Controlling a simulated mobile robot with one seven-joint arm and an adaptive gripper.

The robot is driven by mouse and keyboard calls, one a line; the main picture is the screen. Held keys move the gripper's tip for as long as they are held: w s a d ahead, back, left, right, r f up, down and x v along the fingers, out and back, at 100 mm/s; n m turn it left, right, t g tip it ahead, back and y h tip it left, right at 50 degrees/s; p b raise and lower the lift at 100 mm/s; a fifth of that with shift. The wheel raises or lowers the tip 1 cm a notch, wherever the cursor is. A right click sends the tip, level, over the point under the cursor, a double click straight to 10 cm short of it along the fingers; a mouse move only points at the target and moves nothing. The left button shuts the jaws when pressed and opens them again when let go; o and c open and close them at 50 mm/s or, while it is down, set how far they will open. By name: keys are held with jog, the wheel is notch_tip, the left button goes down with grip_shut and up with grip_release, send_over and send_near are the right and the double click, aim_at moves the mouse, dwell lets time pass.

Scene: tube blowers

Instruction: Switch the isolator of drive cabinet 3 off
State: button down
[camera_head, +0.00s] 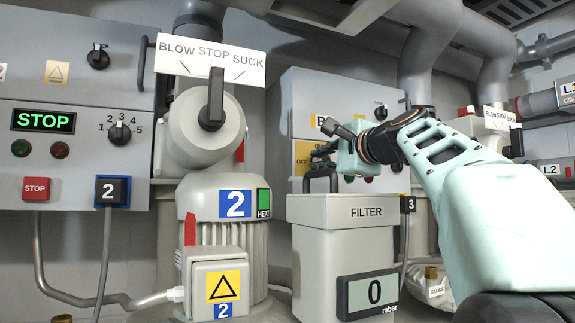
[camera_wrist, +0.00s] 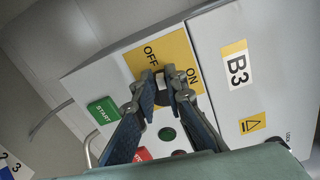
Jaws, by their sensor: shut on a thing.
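Drive cabinet 3 (camera_head: 300,92) is the grey box behind the filter unit; in the wrist view its door carries a B3 label (camera_wrist: 237,66). The isolator's yellow plate (camera_wrist: 178,56), marked OFF and ON, also shows in the head view (camera_head: 303,152), partly covered by my gripper. My gripper (camera_wrist: 166,82) is at the lower edge of this plate, its two dark fingers closed around the isolator handle (camera_wrist: 161,82). The handle is mostly hidden between the fingertips, and I cannot tell which way it points. In the head view, my gripper (camera_head: 320,165) is side-on at the cabinet front.
A green START button (camera_wrist: 103,110), a red STOP button (camera_wrist: 142,155) and a dark green lamp (camera_wrist: 167,133) sit close to my fingers. The filter unit (camera_head: 340,245) stands below my gripper. Blower 2 (camera_head: 205,125), with its selector lever, stands to the left.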

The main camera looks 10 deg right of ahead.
jog(key=shift+f+n+b, duration=0.2)
jog(key=shift+n+b, duration=0.2)
jog(key=shift+n, duration=0.4)
jog(key=c, duration=2)
grip_release()
jog(key=shift+o, duration=0.2)
jog(key=shift+r, duration=0.1)
